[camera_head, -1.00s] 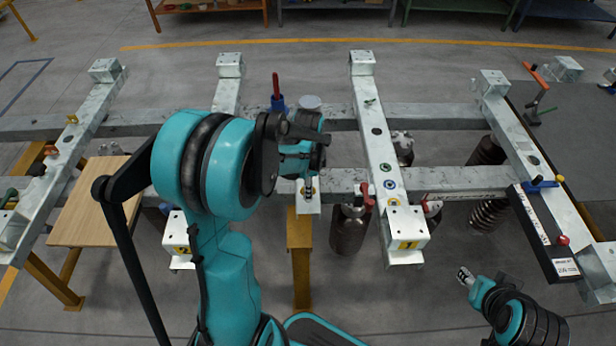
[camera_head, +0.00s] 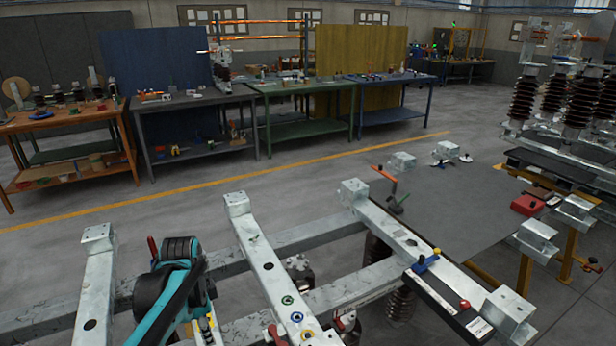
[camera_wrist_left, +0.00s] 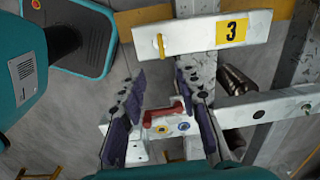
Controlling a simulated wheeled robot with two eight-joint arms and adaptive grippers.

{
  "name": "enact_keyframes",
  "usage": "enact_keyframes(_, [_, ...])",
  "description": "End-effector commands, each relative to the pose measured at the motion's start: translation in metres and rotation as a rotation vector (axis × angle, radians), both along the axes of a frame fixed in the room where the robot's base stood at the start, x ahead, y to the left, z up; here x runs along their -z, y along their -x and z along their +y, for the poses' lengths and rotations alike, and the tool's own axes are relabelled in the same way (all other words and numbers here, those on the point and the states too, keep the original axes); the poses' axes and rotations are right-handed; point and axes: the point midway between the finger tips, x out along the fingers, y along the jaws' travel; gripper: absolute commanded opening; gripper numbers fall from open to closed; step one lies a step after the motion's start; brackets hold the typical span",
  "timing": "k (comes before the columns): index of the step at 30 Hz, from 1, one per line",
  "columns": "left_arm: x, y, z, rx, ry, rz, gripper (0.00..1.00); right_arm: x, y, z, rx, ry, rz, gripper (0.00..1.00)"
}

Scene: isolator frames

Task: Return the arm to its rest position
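My left arm (camera_head: 175,285), teal and black, shows at the lower left of the head view, over the galvanised steel frame (camera_head: 262,262). My left gripper (camera_wrist_left: 163,78) shows in the left wrist view with its two dark fingers spread apart. Nothing is held between them. A red-handled part (camera_wrist_left: 163,116) on the frame appears beyond the fingers, apart from them. A steel block with a yellow "3" label (camera_wrist_left: 232,31) lies beyond the fingertips. In the head view the left fingers cannot be made out. My right arm and gripper are in neither view now.
Steel beams with upright end blocks fill the lower head view. A black bar (camera_head: 445,305) lies on the right beam. Workbenches (camera_head: 300,88) stand along the back. Ribbed insulators (camera_head: 575,105) stand at the right. Grey floor (camera_head: 270,178) between is clear.

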Motion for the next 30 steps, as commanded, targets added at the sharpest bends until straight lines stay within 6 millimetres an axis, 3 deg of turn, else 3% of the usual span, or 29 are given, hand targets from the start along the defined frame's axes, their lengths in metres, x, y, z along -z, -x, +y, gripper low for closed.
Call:
enact_keyframes(8, [-0.022,0.048,-0.049,-0.375,0.032,-0.241,0.33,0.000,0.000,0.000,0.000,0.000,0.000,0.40])
enact_keyframes(15, [-0.020,0.087,-0.083,-0.716,0.182,-0.446,0.33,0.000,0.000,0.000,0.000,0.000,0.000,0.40])
enact_keyframes(21, [-0.014,0.102,-0.096,-0.879,0.294,-0.527,0.33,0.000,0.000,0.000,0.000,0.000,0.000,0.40])
enact_keyframes(30, [-0.013,0.104,-0.098,-0.917,0.322,-0.541,0.33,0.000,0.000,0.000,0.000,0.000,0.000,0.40])
